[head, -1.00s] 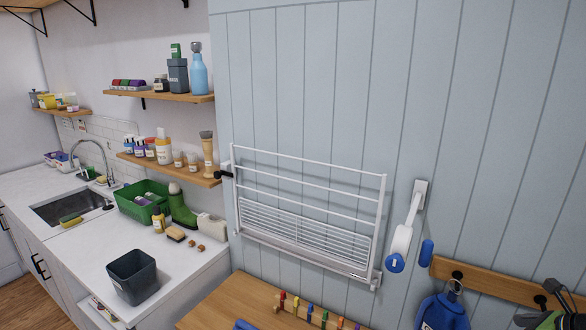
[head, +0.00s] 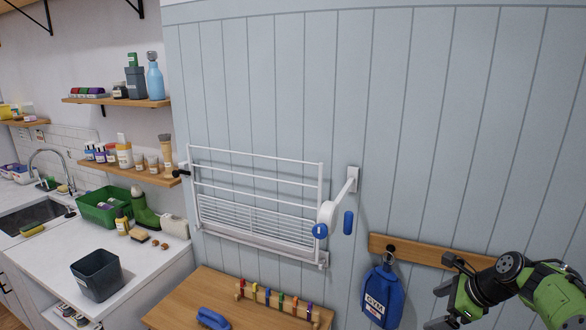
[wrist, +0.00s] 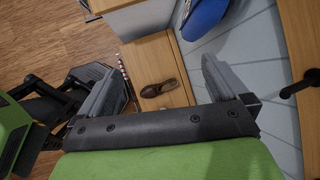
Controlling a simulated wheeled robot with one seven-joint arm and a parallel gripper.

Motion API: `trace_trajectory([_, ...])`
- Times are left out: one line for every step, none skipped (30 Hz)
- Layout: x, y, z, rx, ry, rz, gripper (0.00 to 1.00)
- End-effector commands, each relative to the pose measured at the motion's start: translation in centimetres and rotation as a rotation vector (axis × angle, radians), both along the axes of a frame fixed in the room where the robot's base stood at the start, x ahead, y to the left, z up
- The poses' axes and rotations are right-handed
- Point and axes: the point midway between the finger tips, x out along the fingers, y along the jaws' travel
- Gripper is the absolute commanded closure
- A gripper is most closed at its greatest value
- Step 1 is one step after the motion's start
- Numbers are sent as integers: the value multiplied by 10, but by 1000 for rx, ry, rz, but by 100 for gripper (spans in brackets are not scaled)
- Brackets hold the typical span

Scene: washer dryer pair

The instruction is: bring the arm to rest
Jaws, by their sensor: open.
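My gripper (wrist: 158,64) is open and empty in the wrist view, its two grey fingers spread wide apart. Between and beyond them lies a light wooden surface with a dark brown shoe-like item (wrist: 158,88) on it; the fingers appear clear of it. In the head view my green and black arm reaches in from the lower right, in front of the panelled wall. Its end is to the right of the blue gym bag (head: 382,296) and below the wooden hook rail (head: 425,252).
A white drying rack (head: 258,205) hangs on the wall, with a white wall-mounted arm (head: 327,212) beside it. A wooden bench (head: 185,290) with coloured pegs stands below. The counter (head: 45,262) at left holds a grey bin (head: 98,276) and green crate (head: 100,203). Wooden floor (wrist: 40,35) shows at left in the wrist view.

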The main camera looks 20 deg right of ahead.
Motion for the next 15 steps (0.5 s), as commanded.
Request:
trace_trajectory([6,18,5,-48,14,72,0])
trace_trajectory([8,28,8,-79,23,118,0])
trace_trajectory([11,43,12,-122,32,184,0])
trace_trajectory([12,54,16,-156,40,235,0])
trace_trajectory([13,66,19,-191,48,288,0])
trace_trajectory([14,83,24,-242,58,367,0])
trace_trajectory([13,97,28,-284,64,430,0])
trace_trajectory([13,112,33,-327,70,496,0])
trace_trajectory([9,133,39,-391,78,595,0])
trace_trajectory([6,149,45,-444,82,675,0])
trace_trajectory([0,167,51,-501,83,763,0])
trace_trajectory([-9,191,58,-580,83,884,0])
trace_trajectory([-18,209,64,-640,79,976,0])
trace_trajectory([-29,225,69,-698,74,1065,0])
trace_trajectory([-44,244,75,-774,60,1185,0])
